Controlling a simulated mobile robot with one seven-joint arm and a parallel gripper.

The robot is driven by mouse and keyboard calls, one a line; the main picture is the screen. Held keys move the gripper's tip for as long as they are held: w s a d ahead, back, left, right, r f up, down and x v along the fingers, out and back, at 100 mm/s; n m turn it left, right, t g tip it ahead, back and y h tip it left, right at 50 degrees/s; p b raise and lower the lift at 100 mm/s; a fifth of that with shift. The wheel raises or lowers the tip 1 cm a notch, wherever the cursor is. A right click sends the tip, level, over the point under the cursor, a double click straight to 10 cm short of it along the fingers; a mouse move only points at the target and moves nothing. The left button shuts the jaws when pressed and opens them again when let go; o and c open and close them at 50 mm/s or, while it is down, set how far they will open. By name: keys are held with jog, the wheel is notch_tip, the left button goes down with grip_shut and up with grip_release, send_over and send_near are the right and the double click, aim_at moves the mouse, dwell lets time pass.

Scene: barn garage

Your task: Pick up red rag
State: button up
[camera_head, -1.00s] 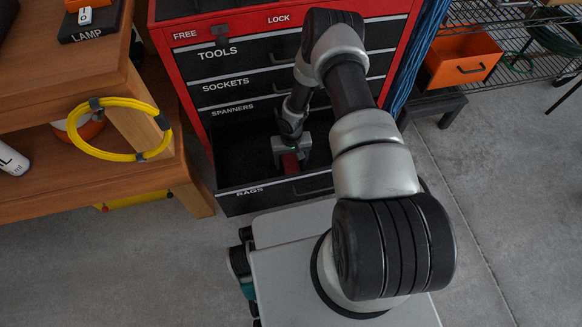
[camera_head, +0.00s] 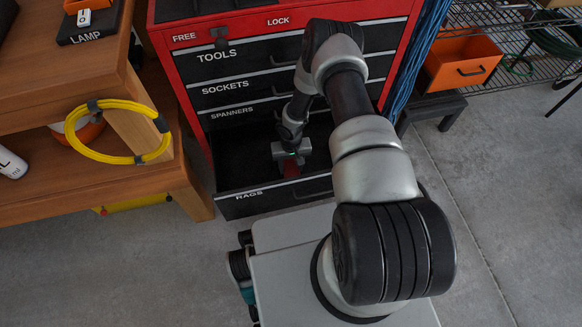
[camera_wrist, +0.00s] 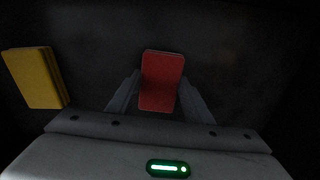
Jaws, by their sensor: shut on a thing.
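The red rag (camera_wrist: 161,80) is a small folded red block in the wrist view, between the two fingers of my gripper (camera_wrist: 158,98). My gripper is shut on it. In the head view my gripper (camera_head: 291,158) is inside the open bottom drawer (camera_head: 275,196), labelled RAGS, and a bit of the red rag (camera_head: 291,168) shows below it. Whether the rag touches the drawer floor, I cannot tell.
A folded yellow rag (camera_wrist: 35,77) lies left of my gripper in the wrist view. The red tool cabinet (camera_head: 190,90) has closed drawers above the open one. A wooden bench (camera_head: 110,190) stands left, with a yellow hose (camera_head: 160,150). An orange bin (camera_head: 463,60) is at right.

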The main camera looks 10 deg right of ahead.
aim_at(291, 168)
notch_tip(291, 168, up, 8)
jog(key=p, duration=0.2)
jog(key=shift+f+p, duration=0.2)
jog(key=shift+p, duration=0.15)
jog(key=s+d+p, duration=0.1)
jog(key=s+d, duration=0.1)
jog(key=d, duration=1.6)
jog(key=shift+s+f, duration=0.3)
jog(key=shift+f, duration=0.1)
